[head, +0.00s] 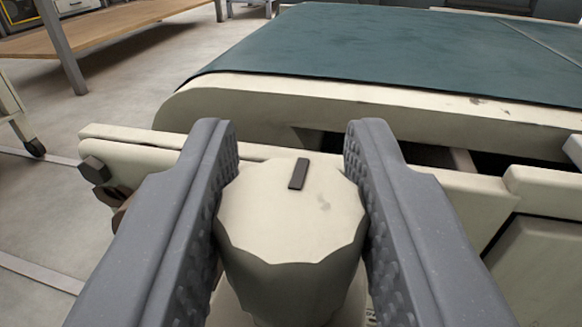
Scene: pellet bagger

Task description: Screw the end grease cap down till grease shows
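The end grease cap (290,225) is a cream, many-sided knob with a short dark mark on its top, near the far edge. It stands upright in the lower middle of the head view. My gripper (290,150) has its two grey, ribbed fingers on the left and right sides of the cap. The fingers lie close against its sides, and they appear to touch it. The lower part of the cap and what it sits on are mostly hidden. I see no grease.
Behind the cap is a cream conveyor frame (330,103) with a dark green belt (400,50). A hex bolt (93,169) sticks out at the frame's left end. A wooden bench (110,27) stands at the back left. The grey floor (60,235) at left is mostly clear.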

